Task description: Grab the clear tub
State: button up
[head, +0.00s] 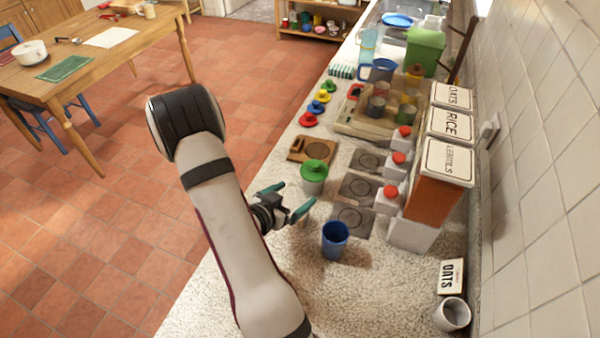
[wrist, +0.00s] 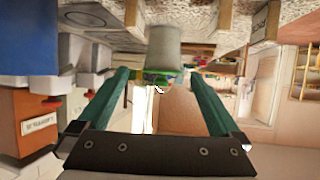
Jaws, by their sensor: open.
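A pale greyish tub with a green lid (head: 314,180) stands upright on the speckled counter; it looks like the clear tub, though I cannot tell how see-through it is. My gripper (head: 290,199) is low over the counter, just short of the tub on its near side, with its green fingers spread and nothing between them. In the wrist view, which is upside down, the tub (wrist: 179,48) lies ahead of the open fingers (wrist: 153,73), apart from them. Its green lid is partly visible there.
A blue cup (head: 335,239) stands close to the right finger. Grey plates (head: 352,221) and white blocks with red knobs (head: 386,199) line the right. A wooden board (head: 311,149) lies beyond the tub. Small coloured-lid items (head: 309,119) stand farther back.

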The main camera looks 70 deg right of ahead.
aim_at(314, 179)
jog(key=x, duration=1.2)
jog(key=shift+w+d+f, duration=0.1)
jog(key=shift+w+d, duration=0.1)
jog(key=shift+w, duration=0.05)
grip_shut()
